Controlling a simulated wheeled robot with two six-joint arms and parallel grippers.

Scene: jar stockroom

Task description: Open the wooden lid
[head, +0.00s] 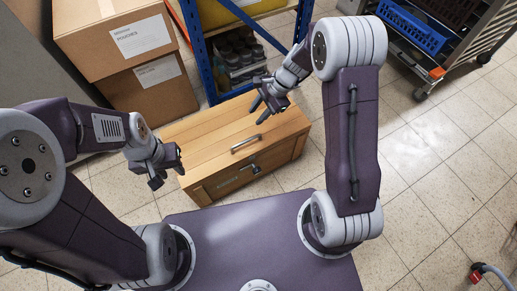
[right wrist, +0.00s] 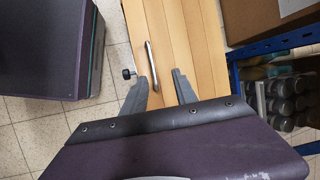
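The wooden lid (head: 215,131) is the closed top of a wooden chest (head: 222,182) on the floor in front of me. A metal bar handle (head: 245,144) sits on the lid near its front edge, and a dark latch or knob (head: 254,168) is on the chest's front. In the right wrist view the lid (right wrist: 196,42), handle (right wrist: 152,58) and knob (right wrist: 128,73) show beyond the fingers. My right gripper (head: 261,107) is open and empty above the lid's right part; its fingers (right wrist: 160,90) are spread. My left gripper (head: 167,168) is at the chest's left end, apart from the handle.
Cardboard boxes (head: 115,40) are stacked behind the chest at left. A blue shelf rack (head: 196,48) with jars (head: 236,52) stands close behind it. A cart with a blue crate (head: 411,28) is at the far right.

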